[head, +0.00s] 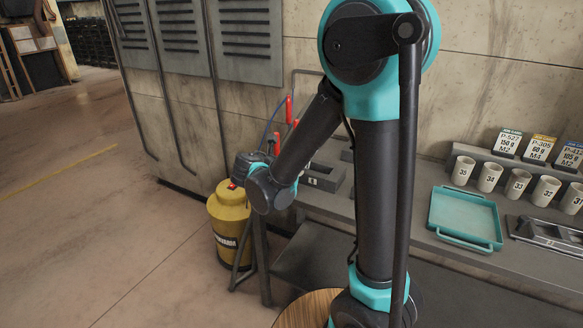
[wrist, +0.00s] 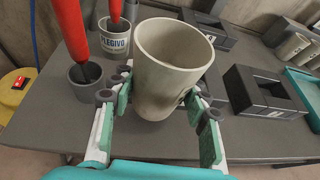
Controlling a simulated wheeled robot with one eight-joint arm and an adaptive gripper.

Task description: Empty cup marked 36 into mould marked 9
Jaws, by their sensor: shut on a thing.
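My gripper (wrist: 158,100) is shut on a beige cup (wrist: 170,65), with one finger on each side of it. The cup is roughly upright, its open mouth facing the camera; its contents and any number on it cannot be seen. A dark grey mould (wrist: 236,90) with a rectangular cavity sits on the bench right of the cup; the mark on its front is too small to read. A second grey mould (wrist: 208,38) lies behind the cup, partly hidden. In the head view my gripper (head: 247,165) is at the bench's left end, and the cup is hidden there.
Red-handled tools (wrist: 72,28) stand in grey holders left of the cup, one labelled PLEGIVO (wrist: 116,43). Cups marked 35 to 31 (head: 489,177) stand in a row at right. A teal tray (head: 466,208) lies before them. A yellow canister (head: 229,222) stands on the floor.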

